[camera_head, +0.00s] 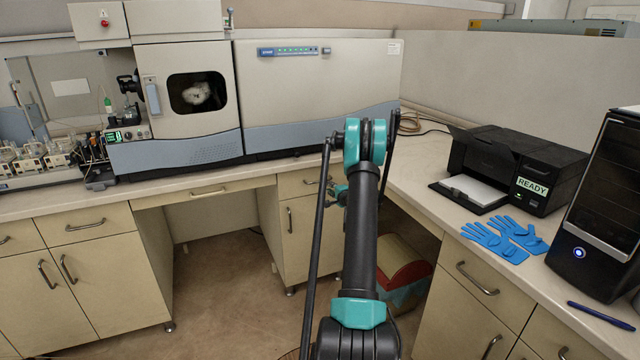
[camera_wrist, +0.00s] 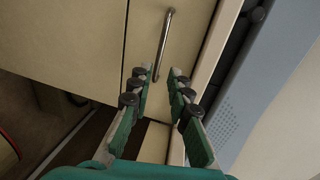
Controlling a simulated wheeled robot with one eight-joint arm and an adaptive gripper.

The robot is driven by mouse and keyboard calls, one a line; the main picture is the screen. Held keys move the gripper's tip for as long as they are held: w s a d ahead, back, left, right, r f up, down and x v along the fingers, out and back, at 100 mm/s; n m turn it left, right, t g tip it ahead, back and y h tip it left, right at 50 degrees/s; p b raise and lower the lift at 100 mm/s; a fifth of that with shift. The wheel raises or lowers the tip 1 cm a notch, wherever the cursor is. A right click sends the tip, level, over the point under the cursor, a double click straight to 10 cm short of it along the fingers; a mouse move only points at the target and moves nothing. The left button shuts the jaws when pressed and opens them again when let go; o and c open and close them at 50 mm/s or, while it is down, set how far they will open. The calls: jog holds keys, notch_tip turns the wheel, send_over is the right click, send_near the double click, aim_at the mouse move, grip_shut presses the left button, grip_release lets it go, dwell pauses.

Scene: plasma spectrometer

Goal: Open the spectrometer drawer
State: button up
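The spectrometer (camera_head: 315,90) is a grey and blue machine on the back counter. Under it, a beige drawer front (camera_head: 292,184) with a metal bar handle (camera_head: 312,181) shows left of my arm. In the wrist view the drawer front (camera_wrist: 198,50) fills the upper middle, with its handle (camera_wrist: 165,45) running up the picture. My gripper (camera_wrist: 159,76) is open, its two green fingers apart and pointing at the lower end of the handle. No contact with the handle shows. In the head view my gripper (camera_head: 340,192) is mostly hidden behind my arm.
A cabinet door (camera_head: 305,235) with an upright handle is below the drawer. An open knee space (camera_head: 215,240) lies to the left, under another drawer (camera_head: 200,195). At right, a counter holds a printer (camera_head: 520,165), blue gloves (camera_head: 505,238) and a computer tower (camera_head: 605,200).

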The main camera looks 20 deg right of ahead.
jog(key=w, duration=0.4)
jog(key=w+f, duration=0.1)
jog(key=w, duration=0.2)
jog(key=w+f, duration=0.1)
jog(key=w, duration=0.3)
jog(key=shift+w+a+f, duration=0.15)
jog(key=shift+w+a, duration=0.05)
jog(key=shift+w, duration=0.1)
jog(key=shift+c, duration=0.4)
grip_shut()
